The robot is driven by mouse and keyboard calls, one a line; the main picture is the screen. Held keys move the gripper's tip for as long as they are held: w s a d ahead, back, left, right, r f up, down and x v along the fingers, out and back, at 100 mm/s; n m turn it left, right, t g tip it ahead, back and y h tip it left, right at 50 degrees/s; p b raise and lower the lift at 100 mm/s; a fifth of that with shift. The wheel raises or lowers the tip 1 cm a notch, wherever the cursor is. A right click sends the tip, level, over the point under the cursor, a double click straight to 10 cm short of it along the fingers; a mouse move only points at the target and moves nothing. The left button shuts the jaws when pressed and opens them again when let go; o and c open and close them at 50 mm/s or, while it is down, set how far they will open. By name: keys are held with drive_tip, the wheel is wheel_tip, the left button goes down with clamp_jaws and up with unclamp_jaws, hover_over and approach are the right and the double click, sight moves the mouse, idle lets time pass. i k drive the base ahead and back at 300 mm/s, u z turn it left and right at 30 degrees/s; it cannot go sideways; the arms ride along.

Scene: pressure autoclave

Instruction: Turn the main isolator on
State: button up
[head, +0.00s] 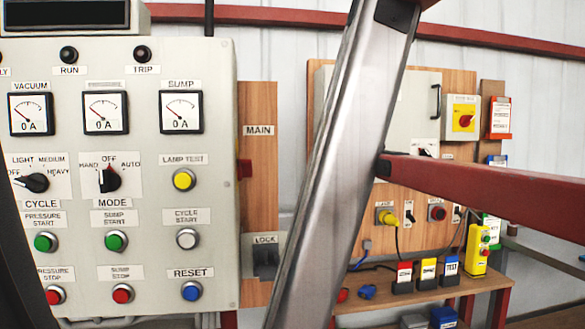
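A wooden board right of the grey control panel (220,200) carries a MAIN label (258,130). Below that label a small dark red part (244,168) shows at the panel's right edge; I cannot tell its full shape or position. My gripper is not in view.
A thick metal bar (345,160) crosses diagonally in front of the back board. A red beam (490,185) juts in from the right. A grey LOCK fitting (266,262) sits below MAIN. A wooden shelf (440,291) holds several small labelled blocks.

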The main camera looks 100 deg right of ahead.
sight(244, 167)
drive_tip(key=k, duration=1.25)
drive_tip(key=z, duration=2.05)
